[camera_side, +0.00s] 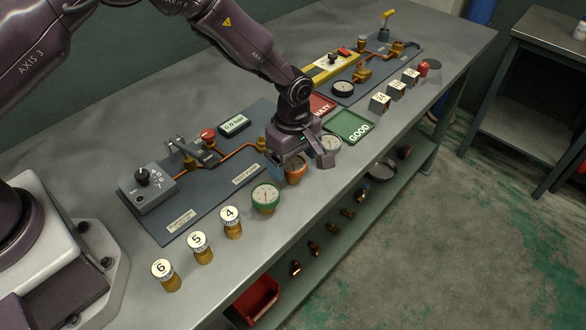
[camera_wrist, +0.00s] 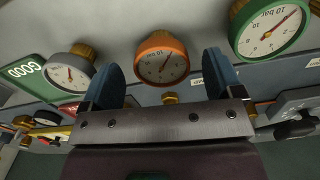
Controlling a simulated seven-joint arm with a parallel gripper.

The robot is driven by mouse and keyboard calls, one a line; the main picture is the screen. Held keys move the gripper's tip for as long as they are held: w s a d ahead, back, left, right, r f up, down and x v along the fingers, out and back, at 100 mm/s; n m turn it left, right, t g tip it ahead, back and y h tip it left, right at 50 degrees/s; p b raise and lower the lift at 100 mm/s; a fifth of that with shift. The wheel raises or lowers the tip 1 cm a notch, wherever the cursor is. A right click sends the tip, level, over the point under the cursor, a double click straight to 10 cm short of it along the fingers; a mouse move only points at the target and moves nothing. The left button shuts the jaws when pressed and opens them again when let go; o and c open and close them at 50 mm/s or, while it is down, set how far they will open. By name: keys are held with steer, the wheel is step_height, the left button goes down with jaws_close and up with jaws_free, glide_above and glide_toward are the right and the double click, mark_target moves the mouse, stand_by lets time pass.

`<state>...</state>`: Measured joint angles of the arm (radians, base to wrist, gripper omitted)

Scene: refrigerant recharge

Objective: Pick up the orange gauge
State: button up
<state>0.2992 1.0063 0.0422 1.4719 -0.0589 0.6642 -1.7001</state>
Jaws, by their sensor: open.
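The orange gauge (camera_side: 295,174) stands on the bench just in front of the grey-blue panel, between a green gauge (camera_side: 266,198) and a grey gauge (camera_side: 330,144). My gripper (camera_side: 299,164) is open, low over the orange gauge, and partly hides it in the side view. In the wrist view the orange gauge (camera_wrist: 161,62) shows its white dial in the gap between the two blue fingers, with space at both sides. I cannot tell how far down the fingers reach around it. Nothing is held.
The green gauge (camera_wrist: 268,30) and the grey gauge (camera_wrist: 70,74) flank the fingers closely. Brass caps numbered 4, 5 and 6 (camera_side: 198,247) stand toward the front left. A green GOOD tray (camera_side: 348,126) and a red tray (camera_side: 320,106) lie beyond. The bench's front edge is near.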

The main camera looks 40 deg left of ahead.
mark_target(293, 163)
step_height(293, 163, down, 4)
steer(key=shift+r, duration=0.25)
steer(key=shift+c, duration=0.2)
steer(key=c, duration=1)
steer(key=shift+o, duration=0.2)
steer(key=shift+r, duration=0.2)
